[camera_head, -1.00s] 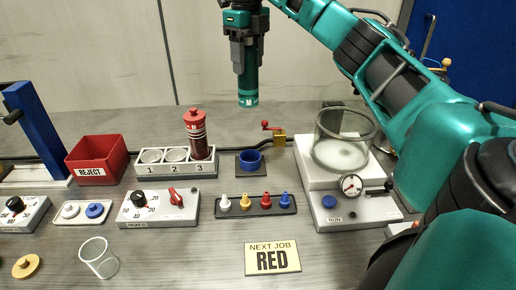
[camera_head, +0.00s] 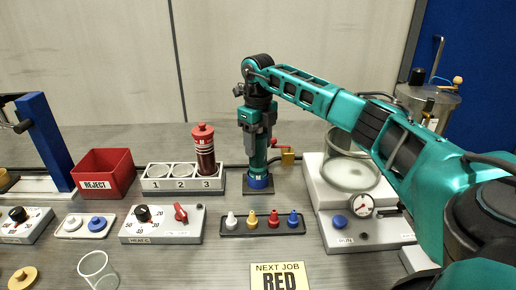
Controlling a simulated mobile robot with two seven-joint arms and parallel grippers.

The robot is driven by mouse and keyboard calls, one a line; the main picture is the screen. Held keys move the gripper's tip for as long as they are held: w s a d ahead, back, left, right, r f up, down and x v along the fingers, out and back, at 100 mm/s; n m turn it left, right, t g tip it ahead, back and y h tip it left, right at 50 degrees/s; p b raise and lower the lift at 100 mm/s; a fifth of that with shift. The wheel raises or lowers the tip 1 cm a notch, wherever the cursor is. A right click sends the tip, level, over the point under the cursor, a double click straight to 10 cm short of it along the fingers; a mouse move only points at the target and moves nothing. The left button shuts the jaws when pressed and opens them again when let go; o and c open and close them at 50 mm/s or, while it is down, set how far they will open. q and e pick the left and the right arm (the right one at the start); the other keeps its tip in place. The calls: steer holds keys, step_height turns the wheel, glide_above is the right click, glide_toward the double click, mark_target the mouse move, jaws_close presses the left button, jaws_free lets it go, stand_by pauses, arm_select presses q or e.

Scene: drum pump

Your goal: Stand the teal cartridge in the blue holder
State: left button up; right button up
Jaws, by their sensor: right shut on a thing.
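The teal cartridge (camera_head: 258,160) is upright, its lower end at the blue holder (camera_head: 258,182). The holder is a short blue ring on a dark base plate, right of the numbered rack. My right gripper (camera_head: 257,142) points straight down and is shut on the upper part of the cartridge. The cartridge looks lined up with the holder and in its mouth; I cannot tell whether it rests on the bottom. My left gripper does not show.
A white rack (camera_head: 183,184) marked 1, 2, 3 holds a red cartridge (camera_head: 204,150) in place 3. A tray of coloured nozzles (camera_head: 262,222) lies in front of the holder. A glass chamber (camera_head: 350,172) stands to the right, under my right arm. A red reject bin (camera_head: 104,172) is left.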

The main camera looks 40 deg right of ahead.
steer(key=shift+f, duration=0.9)
steer(key=shift+f, duration=0.2)
steer(key=o, duration=1.2)
step_height(320, 180, up, 12)
steer(key=shift+r+p, duration=0.2)
steer(key=shift+p, duration=0.1)
